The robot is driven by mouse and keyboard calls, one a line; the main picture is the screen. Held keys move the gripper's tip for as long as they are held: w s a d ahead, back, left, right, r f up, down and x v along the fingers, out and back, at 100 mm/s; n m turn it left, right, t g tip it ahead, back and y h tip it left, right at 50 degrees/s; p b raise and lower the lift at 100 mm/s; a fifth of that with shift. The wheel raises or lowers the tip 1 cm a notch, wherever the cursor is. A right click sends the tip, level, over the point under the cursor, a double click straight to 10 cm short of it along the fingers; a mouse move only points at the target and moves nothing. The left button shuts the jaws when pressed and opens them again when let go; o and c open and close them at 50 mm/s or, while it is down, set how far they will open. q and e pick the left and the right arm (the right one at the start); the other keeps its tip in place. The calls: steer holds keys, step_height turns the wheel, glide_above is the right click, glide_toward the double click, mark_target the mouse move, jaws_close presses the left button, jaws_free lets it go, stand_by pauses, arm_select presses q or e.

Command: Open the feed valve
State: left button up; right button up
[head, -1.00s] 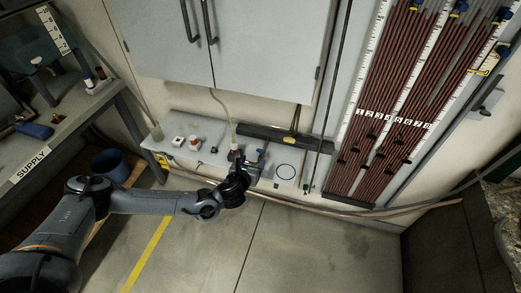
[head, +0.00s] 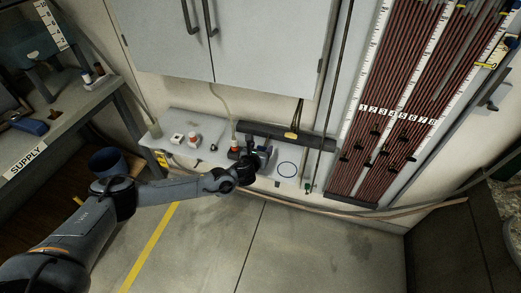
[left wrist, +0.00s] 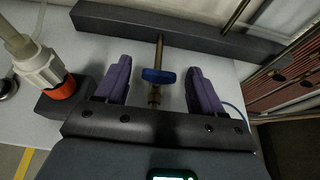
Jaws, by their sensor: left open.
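The feed valve shows in the left wrist view as a small blue handle (left wrist: 158,76) on a brass stem (left wrist: 155,95) that joins a pipe running back to a dark bar. My left gripper (left wrist: 158,68) is open, with one purple finger on each side of the blue handle and a visible gap on both sides. In the head view my left gripper (head: 262,153) is over the pale shelf (head: 183,121) below the cabinet and hides most of the valve. My right gripper is in neither view.
A white fitting with an orange collar (left wrist: 62,85) stands close left of my left finger. The dark bar (head: 287,133) runs behind the valve. A blue ring (head: 287,169) marks the shelf to the right, near the manometer tubes (head: 390,110).

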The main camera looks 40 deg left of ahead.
arm_select(q)
steer(key=shift+c, duration=0.5)
steer(key=c, duration=1)
steer(key=shift+o, duration=0.2)
